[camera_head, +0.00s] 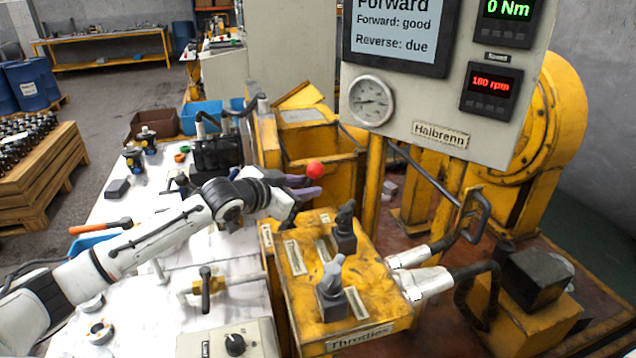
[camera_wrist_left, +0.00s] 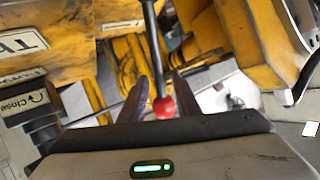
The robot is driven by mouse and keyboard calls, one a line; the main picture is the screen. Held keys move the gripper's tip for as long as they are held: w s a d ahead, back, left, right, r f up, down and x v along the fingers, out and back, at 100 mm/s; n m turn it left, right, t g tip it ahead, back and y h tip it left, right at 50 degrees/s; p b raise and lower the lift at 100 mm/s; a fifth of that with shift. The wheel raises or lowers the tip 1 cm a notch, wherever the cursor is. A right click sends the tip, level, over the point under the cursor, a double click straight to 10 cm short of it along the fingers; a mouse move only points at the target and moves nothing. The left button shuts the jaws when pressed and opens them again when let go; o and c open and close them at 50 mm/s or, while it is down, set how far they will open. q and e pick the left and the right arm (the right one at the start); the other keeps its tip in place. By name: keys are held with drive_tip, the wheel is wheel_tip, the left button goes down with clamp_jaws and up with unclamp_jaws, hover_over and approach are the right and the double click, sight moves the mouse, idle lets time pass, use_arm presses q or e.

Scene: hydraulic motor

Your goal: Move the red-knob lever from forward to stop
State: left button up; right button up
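The red knob (camera_head: 315,170) tops a lever beside the yellow console. In the left wrist view the knob (camera_wrist_left: 164,108) sits at the end of a grey rod (camera_wrist_left: 153,40) that runs between my two fingers. My left gripper (camera_head: 308,185) reaches in from the left, its purple-grey fingers at the knob. In the wrist view the gripper (camera_wrist_left: 160,88) has its fingers apart, one on each side of the rod. I cannot tell whether either finger touches it. The lever's base is hidden in the head view. My right gripper is not in view.
The display (camera_head: 400,30) reads "Forward", with forward good and reverse due. Readouts show 0 Nm (camera_head: 507,10) and 180 rpm (camera_head: 490,82). The throttle console (camera_head: 385,318) with two dark levers stands close right of my arm. A white table (camera_head: 130,215) with parts lies under it.

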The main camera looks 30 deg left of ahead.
sight(310, 185)
use_arm(q)
drive_tip(key=shift+x, duration=2.7)
clamp_jaws()
